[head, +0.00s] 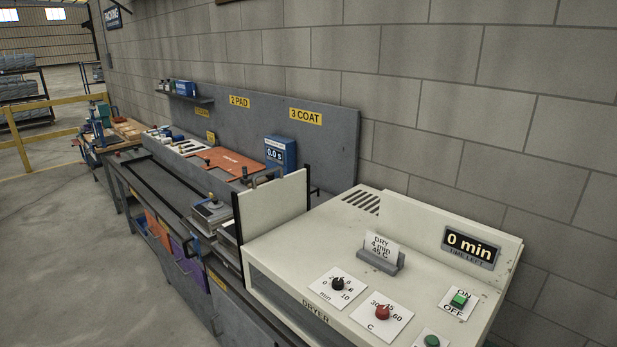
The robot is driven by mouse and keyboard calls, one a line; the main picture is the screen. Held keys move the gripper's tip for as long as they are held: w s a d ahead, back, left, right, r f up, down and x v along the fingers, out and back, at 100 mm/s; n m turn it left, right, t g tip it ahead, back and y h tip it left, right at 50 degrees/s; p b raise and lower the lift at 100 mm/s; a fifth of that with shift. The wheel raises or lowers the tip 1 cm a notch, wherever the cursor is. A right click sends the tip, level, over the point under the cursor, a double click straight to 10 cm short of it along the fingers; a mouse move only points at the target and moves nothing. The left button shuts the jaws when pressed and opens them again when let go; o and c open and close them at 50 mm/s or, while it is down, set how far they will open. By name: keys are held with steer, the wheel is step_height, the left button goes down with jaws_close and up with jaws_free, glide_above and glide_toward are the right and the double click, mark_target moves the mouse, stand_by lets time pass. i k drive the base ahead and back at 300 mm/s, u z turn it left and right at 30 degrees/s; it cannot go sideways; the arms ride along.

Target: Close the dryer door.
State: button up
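The dryer (340,235) is a large cream box at the front right, with a dark strip along its front side. A flat cream panel between black upright rails (274,212) stands at the dryer's left end and rises above its top. It looks like the dryer door in a raised position. The opening below it is mostly hidden. The dryer's display (470,248) reads 0 min. A black knob (338,284), a red knob (382,313) and a green switch (459,299) are on top. My gripper is not in view.
A grey workbench runs left of the dryer, with a metal plate-like fixture (211,212) close to the door panel. A block wall stands behind. Open concrete floor (50,240) is at left.

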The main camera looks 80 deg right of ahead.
mark_target(264, 208)
steer(key=u, duration=0.55)
steer(key=i, duration=1.15)
steer(key=u, duration=0.25)
steer(key=k, duration=0.15)
steer(key=z, duration=3.95)
steer(key=k, duration=0.8)
steer(key=u, duration=0.2)
steer(key=i, duration=0.7)
steer(key=z, duration=0.1)
